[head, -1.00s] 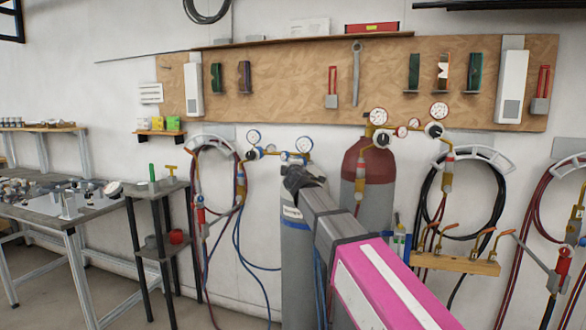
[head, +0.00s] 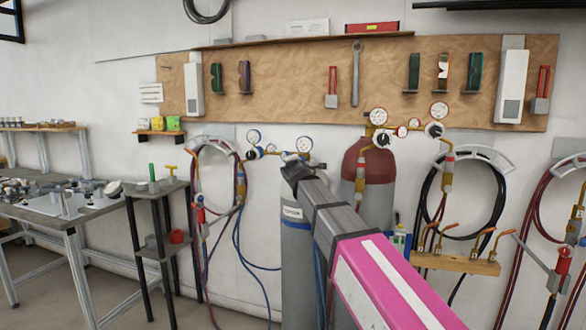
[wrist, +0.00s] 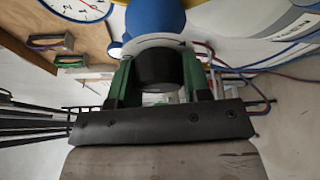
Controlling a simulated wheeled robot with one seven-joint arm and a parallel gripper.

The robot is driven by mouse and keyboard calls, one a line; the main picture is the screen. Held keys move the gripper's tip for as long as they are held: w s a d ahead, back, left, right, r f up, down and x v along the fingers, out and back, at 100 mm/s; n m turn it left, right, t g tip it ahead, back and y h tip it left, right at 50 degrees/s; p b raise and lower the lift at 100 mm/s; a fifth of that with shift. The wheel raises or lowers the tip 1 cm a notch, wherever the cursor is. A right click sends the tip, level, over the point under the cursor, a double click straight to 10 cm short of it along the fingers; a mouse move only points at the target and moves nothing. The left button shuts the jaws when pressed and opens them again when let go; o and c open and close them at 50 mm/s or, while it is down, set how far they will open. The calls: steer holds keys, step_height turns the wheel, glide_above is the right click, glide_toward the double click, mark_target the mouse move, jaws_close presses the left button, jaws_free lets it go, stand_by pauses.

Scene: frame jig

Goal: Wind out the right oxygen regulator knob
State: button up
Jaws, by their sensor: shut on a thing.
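The black right oxygen regulator knob (wrist: 160,68) sits between my gripper's two green fingers in the wrist view. My gripper (wrist: 158,82) is shut on it from both sides. The blue regulator body (wrist: 155,20) is just beyond the knob. In the head view my gripper (head: 295,172) is at the top of the grey oxygen cylinder (head: 294,240), just below the right blue-rimmed gauge (head: 304,145). My arm hides the held knob there. Another black knob (head: 252,153) shows at the left, below the left blue-rimmed gauge (head: 253,136).
A red-topped cylinder (head: 367,165) with its own regulator and gauges stands close on the right. Blue hoses (head: 240,245) hang at the left. A torch rack (head: 455,264) is at the right. A wooden tool board (head: 290,85) is on the wall behind.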

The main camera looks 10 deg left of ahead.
steer(key=o, duration=0.9)
steer(key=shift+o, duration=0.2)
steer(key=shift+s, duration=0.1)
steer(key=v, duration=1)
steer(key=shift+s, duration=0.3)
steer(key=shift+d, duration=0.1)
